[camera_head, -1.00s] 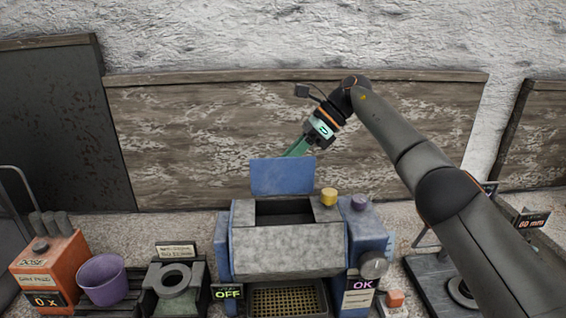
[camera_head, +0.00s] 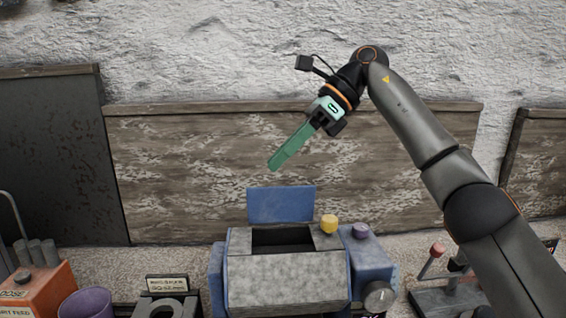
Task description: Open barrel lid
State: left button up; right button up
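The barrel (camera_head: 285,275) is a grey, flat-sided drum in the blue machine at the lower middle. Its blue lid (camera_head: 281,204) stands upright at the back edge of a dark opening (camera_head: 283,240) in the barrel's top. My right gripper (camera_head: 274,163) is above and behind the lid, apart from it, with its green fingers pointing down and left. The fingers overlap in this view, so I cannot tell whether they are open or shut. I see nothing held. My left gripper is not in view.
A yellow knob (camera_head: 329,224) and a purple knob (camera_head: 361,231) sit right of the opening. An orange box (camera_head: 40,292), purple cup (camera_head: 85,303) and ring gauge (camera_head: 168,306) stand at left. A red-knobbed lever stand (camera_head: 436,250) is at right. A wooden board (camera_head: 190,180) stands behind.

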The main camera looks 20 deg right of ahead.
aim_at(276, 207)
jog(key=s+a+r+b, duration=0.1)
jog(key=s+a+r, duration=0.1)
jog(key=s, duration=0.4)
jog(key=shift+s+r+b, duration=0.2)
jog(key=shift+r+b, duration=0.2)
jog(key=shift+r, duration=0.1)
jog(key=shift+a, duration=0.1)
jog(key=shift+c, duration=0.4)
jog(key=shift+c, duration=0.8)
jog(key=shift+w+a+f+m+h, duration=0.15)
jog(key=shift+f+m+h, duration=0.1)
jog(key=shift+m+h, duration=0.2)
jog(key=shift+c, duration=0.8)
jog(key=shift+w+a+f+m+t+h, duration=0.15)
jog(key=shift+f+m+t+h, duration=0.2)
jog(key=shift+m, duration=0.3)
grip_shut()
jog(key=w+d+f+m+t+h, duration=0.1)
jog(key=w+f+m+h, duration=0.1)
jog(key=m, duration=0.3)
jog(key=w+d+f+m+t+h+p, duration=0.1)
jog(key=w+f+m+t+h, duration=0.1)
jog(key=w+f+m+h, duration=0.1)
jog(key=w+d+f+m+t+h, duration=0.1)
jog(key=w+f+m+h, duration=0.2)
jog(key=m, duration=0.4)
jog(key=shift+w+f+t+h+p, duration=0.25)
jog(key=shift+w+t+h+p, duration=0.1)
jog(key=shift+w+h, duration=0.35)
